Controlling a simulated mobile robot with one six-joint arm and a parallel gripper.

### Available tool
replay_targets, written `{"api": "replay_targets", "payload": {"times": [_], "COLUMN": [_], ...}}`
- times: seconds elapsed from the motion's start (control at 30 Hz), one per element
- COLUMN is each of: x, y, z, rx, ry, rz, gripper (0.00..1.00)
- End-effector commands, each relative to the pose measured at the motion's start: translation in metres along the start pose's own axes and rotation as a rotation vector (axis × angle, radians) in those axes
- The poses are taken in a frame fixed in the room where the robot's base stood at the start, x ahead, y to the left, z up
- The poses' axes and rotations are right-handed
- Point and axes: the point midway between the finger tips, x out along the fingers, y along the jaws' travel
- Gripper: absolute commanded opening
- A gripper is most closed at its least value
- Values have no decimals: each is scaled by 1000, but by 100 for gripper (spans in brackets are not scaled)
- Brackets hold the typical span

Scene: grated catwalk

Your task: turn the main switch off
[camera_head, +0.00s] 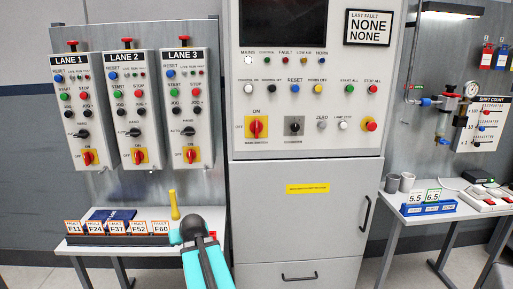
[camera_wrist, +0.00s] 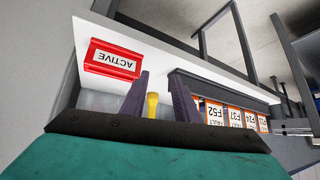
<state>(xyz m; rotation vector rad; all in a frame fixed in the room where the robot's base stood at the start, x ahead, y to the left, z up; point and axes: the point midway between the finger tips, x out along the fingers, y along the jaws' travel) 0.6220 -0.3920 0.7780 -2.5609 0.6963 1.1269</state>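The main switch (camera_head: 257,127) is a red rotary knob on a yellow plate, low on the left of the central cabinet's control panel. Its handle looks upright, towards the ON label above; OFF is marked at its left. It does not show in the wrist view. My gripper (camera_wrist: 159,88) is open, with its two dark fingers apart. A yellow handle-like object (camera_wrist: 152,105) shows between them, with gaps on both sides. In the head view my teal arm is low, in front of the left table, well below and left of the switch; my fingertips are hidden there.
The left table (camera_head: 100,246) holds a row of FAULT tags (camera_head: 115,227) and the yellow object (camera_head: 174,205). Three lane boxes (camera_head: 130,110) with similar red-yellow switches hang left. The lower cabinet door (camera_head: 300,215) front is clear.

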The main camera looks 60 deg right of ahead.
Motion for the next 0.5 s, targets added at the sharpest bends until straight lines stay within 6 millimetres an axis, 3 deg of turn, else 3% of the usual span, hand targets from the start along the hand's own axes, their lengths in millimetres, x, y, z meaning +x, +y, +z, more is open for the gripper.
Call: {"api": "replay_targets", "payload": {"times": [0.27, 0.5], "x": [-51, -112], "y": [72, 131], "z": [-74, -126], "rx": [59, 94], "ry": [208, 382], "rz": [76, 149], "gripper": [28, 28]}}
